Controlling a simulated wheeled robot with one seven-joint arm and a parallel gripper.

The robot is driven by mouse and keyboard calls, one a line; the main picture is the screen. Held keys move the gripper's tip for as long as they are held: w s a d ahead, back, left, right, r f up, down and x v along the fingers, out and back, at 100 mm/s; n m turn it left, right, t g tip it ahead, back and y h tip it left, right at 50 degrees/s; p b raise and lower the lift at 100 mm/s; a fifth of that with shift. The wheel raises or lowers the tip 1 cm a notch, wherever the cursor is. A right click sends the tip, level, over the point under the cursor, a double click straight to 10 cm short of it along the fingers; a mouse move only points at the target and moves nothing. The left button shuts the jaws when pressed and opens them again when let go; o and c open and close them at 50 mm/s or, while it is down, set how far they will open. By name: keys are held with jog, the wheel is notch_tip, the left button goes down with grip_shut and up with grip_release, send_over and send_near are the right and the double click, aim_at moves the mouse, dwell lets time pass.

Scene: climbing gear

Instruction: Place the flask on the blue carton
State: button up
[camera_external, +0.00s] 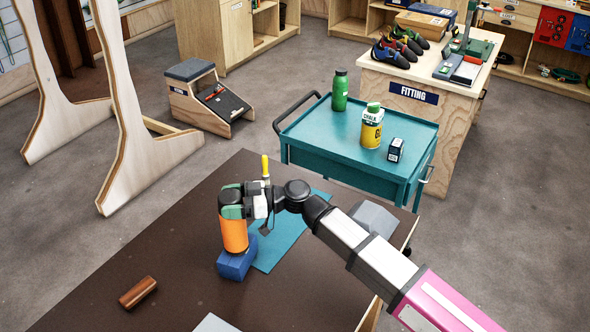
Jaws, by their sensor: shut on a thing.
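The flask is an orange cylinder (234,236), upright over the blue carton. My gripper (232,214) is shut on its upper end from above and hides its top. The blue carton (236,267) lies low on the dark brown table. The flask's lower end meets the carton's top in this view, and it hides part of that top. I cannot tell whether the flask rests on it or hangs just above it.
A teal mat (290,240) lies right of the carton, with a yellow-handled tool (265,168) behind my gripper. A brown wooden cylinder (138,292) lies front left. A grey block (377,217) sits at the right. A teal cart (322,135) with bottles stands beyond the table.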

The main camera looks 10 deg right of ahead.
jog(key=o, duration=1.5)
jog(key=shift+c, duration=0.2)
jog(key=s+d, duration=0.1)
jog(key=d, duration=1.1)
jog(key=shift+s, duration=0.15)
